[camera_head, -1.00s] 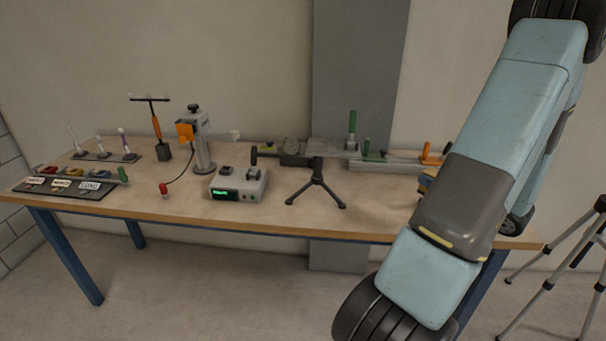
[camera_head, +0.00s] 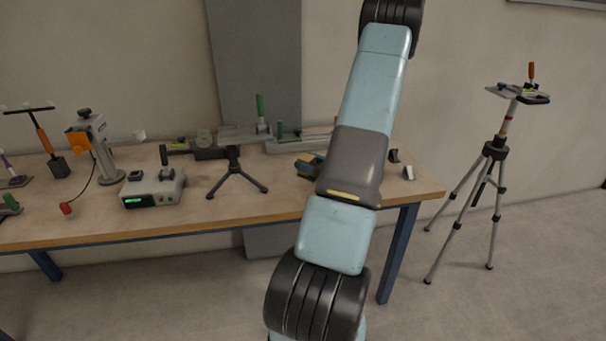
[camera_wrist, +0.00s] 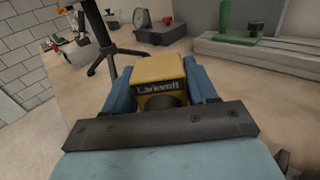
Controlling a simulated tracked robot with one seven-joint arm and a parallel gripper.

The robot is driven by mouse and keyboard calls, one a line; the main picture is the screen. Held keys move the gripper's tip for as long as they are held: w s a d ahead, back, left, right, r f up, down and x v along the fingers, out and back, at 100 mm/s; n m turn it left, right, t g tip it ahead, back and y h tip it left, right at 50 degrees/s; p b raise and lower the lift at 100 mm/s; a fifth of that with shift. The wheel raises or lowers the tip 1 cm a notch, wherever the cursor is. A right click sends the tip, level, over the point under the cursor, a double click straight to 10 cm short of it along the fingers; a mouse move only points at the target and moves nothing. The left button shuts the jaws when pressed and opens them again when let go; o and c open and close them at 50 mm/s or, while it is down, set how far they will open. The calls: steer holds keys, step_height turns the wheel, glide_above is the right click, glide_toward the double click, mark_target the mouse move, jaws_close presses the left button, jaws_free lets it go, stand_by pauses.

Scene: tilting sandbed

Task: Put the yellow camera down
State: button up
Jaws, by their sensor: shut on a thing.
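The yellow camera (camera_wrist: 158,82) is a small box with a dark label and a round dark lens part, seen in the wrist view. My gripper (camera_wrist: 162,90) is shut on it, with one blue finger on each side. In the wrist view the camera shows in front of the wooden bench top; I cannot tell whether it touches the top. In the head view my gripper (camera_head: 312,165) shows in part beside my arm, near the right part of the bench (camera_head: 270,208). My arm hides most of the camera there.
A black mini tripod (camera_head: 235,175) with a grey plate stands left of my gripper. A grey rail with a green handle (camera_wrist: 225,20) lies behind. A control box (camera_head: 153,188) is farther left. A tall tripod (camera_head: 495,150) with a small platform stands on the floor at right.

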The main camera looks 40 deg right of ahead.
steer(key=shift+w+a+f, duration=0.2)
steer(key=shift+w+f, duration=0.4)
steer(key=shift+f, duration=1.55)
steer(key=o, duration=1.4)
steer(key=shift+f, duration=0.1)
steer(key=shift+s, duration=0.15)
